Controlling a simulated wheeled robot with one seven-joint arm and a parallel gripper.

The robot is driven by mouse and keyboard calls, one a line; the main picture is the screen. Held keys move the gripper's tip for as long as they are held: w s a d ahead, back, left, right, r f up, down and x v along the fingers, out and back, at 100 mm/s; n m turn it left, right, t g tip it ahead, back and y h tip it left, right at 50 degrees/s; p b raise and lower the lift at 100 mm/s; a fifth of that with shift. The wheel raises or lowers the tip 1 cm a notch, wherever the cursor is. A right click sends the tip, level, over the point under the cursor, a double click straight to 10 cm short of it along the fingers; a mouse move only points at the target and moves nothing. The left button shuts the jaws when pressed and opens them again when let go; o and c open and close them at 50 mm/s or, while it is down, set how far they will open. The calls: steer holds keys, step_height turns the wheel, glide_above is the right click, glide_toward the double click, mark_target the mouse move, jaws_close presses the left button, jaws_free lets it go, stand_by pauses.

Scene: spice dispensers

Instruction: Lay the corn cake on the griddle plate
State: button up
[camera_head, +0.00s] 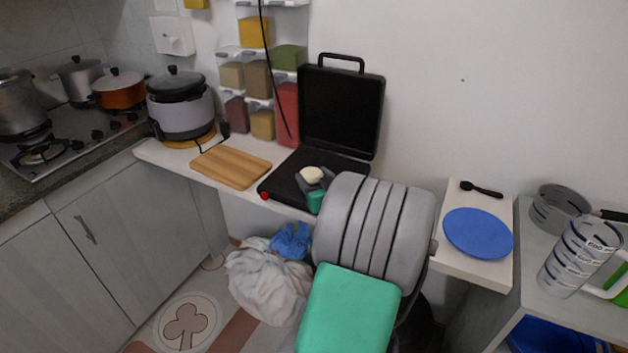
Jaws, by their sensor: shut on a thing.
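The corn cake (312,174) is a small pale round piece. My gripper (314,184) is shut on it and holds it over the griddle plate (285,185), a flat black plate of an open griddle. The griddle's black lid (342,108) stands up behind the plate. I cannot tell whether the cake touches the plate. My grey and green arm comes in from the front right and hides the right part of the plate.
A wooden board (231,166) lies left of the griddle, and a rice cooker (180,103) stands beyond it. Spice dispensers (257,78) hang on the wall behind. A blue plate (478,233) and black spoon (481,189) lie on the white surface to the right.

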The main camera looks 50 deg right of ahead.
steer(key=shift+f, duration=0.15)
steer(key=o, duration=1.4)
steer(key=shift+r, duration=0.4)
steer(key=v, duration=0.7)
steer(key=b+v, duration=0.1)
steer(key=v, duration=0.3)
steer(key=shift+s+f, duration=0.15)
steer(key=shift+f, duration=0.1)
steer(key=shift+s+a+r, duration=0.1)
steer(key=shift+s+a, duration=0.15)
steer(key=shift+s, duration=0.1)
